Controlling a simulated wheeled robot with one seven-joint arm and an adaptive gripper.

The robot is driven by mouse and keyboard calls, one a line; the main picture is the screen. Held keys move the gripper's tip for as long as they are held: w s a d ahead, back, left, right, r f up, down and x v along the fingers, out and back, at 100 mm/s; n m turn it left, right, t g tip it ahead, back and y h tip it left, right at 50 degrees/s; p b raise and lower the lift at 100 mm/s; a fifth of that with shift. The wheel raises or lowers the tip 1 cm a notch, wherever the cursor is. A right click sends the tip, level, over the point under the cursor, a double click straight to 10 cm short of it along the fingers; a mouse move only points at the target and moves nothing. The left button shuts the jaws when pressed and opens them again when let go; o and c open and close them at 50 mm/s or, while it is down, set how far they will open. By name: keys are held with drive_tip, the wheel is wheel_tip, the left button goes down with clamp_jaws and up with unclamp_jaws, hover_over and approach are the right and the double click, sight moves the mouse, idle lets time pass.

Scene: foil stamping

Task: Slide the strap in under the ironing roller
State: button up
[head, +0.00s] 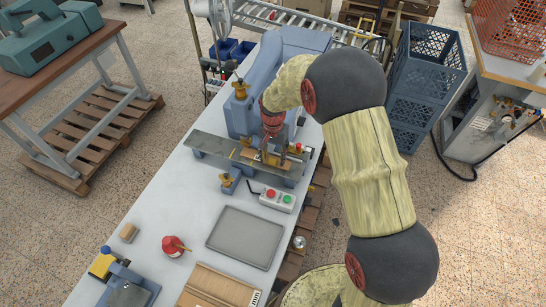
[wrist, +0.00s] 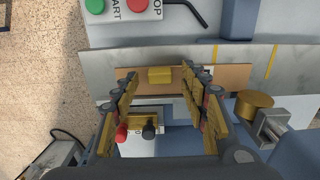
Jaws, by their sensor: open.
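The strap is a tan strip (wrist: 230,76) lying flat along a long grey metal plate; in the head view part of it (head: 262,158) shows under my gripper. A small yellow block (wrist: 160,75) sits on the strap. My gripper (wrist: 161,73) is open and points down, with one finger on each side of the block; I cannot tell whether they touch it. In the head view my gripper (head: 271,140) is partly hidden by my arm. A brass cylinder (wrist: 255,103) on a metal bracket stands to the right in the wrist view. I cannot tell whether it is the ironing roller.
A button box (head: 277,199) with red and green buttons stands just in front of the plate, with a black hex key beside it. A blue-grey machine (head: 290,60) rises behind. A grey tray (head: 245,237) and red-topped item (head: 173,246) lie nearer on the white table.

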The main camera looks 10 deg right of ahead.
wheel_tip(320, 180, up, 12)
idle(0.7)
idle(0.4)
drive_tip(key=s+d+r+n+t+b, duration=0.1)
drive_tip(key=s+d+n+t+b, duration=0.1)
drive_tip(key=s+b, duration=0.6)
drive_tip(key=s+d+r+n+t+b, duration=0.1)
drive_tip(key=s+d+n+t+b, duration=0.2)
drive_tip(key=s, duration=1.8)
drive_tip(key=n+b, duration=0.1)
drive_tip(key=b, duration=0.3)
drive_tip(key=shift+s+r+n+t+b, duration=0.3)
drive_tip(key=shift+s+r+n+b, duration=0.05)
drive_tip(key=shift+r+n, duration=0.05)
